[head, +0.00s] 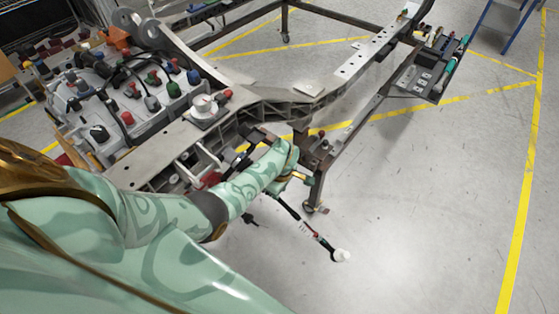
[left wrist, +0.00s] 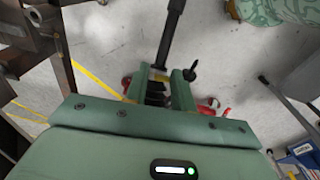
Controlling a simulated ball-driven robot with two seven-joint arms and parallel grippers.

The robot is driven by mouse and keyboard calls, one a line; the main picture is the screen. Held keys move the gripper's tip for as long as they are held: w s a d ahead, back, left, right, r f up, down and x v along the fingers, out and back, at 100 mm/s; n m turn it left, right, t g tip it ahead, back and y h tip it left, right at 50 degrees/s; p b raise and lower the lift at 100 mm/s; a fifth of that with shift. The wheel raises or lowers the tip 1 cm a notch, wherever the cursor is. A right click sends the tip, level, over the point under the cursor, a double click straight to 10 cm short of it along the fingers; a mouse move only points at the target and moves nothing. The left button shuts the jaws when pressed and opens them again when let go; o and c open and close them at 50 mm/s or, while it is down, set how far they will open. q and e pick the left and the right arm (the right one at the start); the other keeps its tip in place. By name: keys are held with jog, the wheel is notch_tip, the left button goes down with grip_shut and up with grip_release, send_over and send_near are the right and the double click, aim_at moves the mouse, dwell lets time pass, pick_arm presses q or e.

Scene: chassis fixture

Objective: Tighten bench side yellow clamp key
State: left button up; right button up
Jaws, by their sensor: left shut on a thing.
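My left arm reaches from the left in the head view to the side of the metal frame, with the left gripper (head: 288,172) low by a frame leg and mostly hidden by the forearm. In the left wrist view the left gripper (left wrist: 162,84) has its green fingers closed around a dark clamp key (left wrist: 171,38), a rod running upward from between them. A little yellow shows between the fingers; the exact grip point is dark and unclear. My right gripper is in neither view.
The long metal chassis frame (head: 360,62) runs to the upper right, its legs near my gripper. A grey fixture with several coloured knobs (head: 128,90) stands at left. A tool tray (head: 425,72) is at upper right. The floor (head: 430,190) at right is clear, with yellow lines.

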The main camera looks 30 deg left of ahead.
pick_arm(q)
jog(key=o, duration=1)
notch_tip(320, 180, up, 16)
jog(key=d+p, duration=0.1)
jog(key=p, duration=0.6)
jog(key=shift+s+r+p, duration=0.15)
jog(key=shift+s+p, duration=0.1)
jog(key=shift+p, duration=0.1)
